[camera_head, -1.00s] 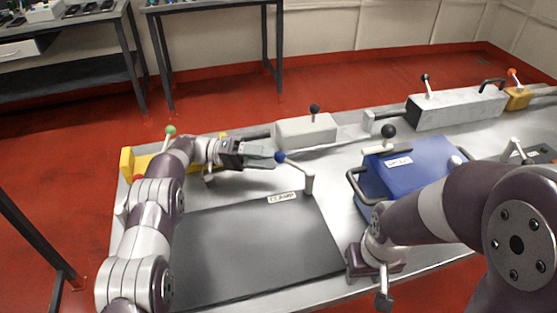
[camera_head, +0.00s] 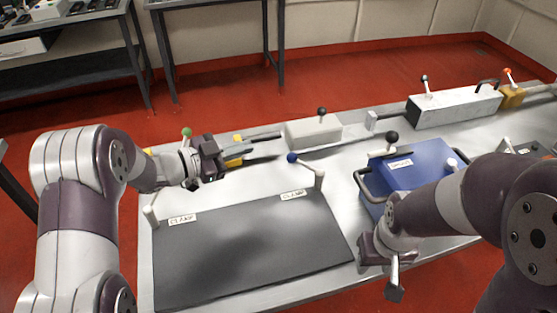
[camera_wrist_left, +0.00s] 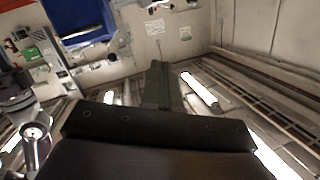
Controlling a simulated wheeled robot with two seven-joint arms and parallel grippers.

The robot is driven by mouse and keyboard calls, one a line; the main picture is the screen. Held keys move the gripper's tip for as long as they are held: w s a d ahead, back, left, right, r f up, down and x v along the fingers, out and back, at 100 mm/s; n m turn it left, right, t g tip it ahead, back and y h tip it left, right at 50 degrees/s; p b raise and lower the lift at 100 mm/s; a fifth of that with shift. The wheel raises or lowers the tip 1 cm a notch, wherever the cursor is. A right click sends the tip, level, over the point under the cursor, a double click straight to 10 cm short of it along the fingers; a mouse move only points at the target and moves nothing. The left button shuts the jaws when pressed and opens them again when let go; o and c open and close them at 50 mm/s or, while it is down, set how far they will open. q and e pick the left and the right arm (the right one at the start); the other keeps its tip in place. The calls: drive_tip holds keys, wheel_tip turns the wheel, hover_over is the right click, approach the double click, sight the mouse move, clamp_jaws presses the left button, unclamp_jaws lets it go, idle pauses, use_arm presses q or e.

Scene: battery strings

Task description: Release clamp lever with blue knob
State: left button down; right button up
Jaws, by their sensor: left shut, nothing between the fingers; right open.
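The clamp lever with the blue knob (camera_head: 292,158) stands at the far right corner of the black plate (camera_head: 255,240).
A blue box (camera_head: 420,165) with a black-knobbed lever (camera_head: 392,138) stands right of the plate. A grey block (camera_head: 313,132) with a dark-knobbed lever lies behind the blue knob. A green-knobbed lever (camera_head: 187,133) is behind my left wrist. A white post (camera_head: 151,214) stands at the plate's left corner.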

sight(292, 158)
use_arm(q)
wheel_tip(292, 158, down, 8)
drive_tip(key=s+a+m+y, duration=0.1)
drive_tip(key=s+m+y, duration=0.2)
drive_tip(key=m, duration=0.9)
drive_tip(key=x, duration=0.8)
drive_tip(key=shift+w+f, duration=0.1)
drive_tip(key=shift+w, duration=0.1)
drive_tip(key=w+d, duration=0.2)
drive_tip(key=shift+w+d, duration=0.2)
drive_tip(key=shift+d, duration=0.15)
drive_tip(key=shift+w+d+r+p, duration=0.25)
drive_tip(key=shift+w+d+p, duration=0.05)
drive_tip(key=shift+d, duration=0.1)
use_arm(e)
drive_tip(key=shift+s+a+r, duration=0.2)
drive_tip(key=shift+s+r, duration=0.1)
drive_tip(key=shift+r, duration=0.05)
use_arm(q)
drive_tip(key=shift+w, duration=0.1)
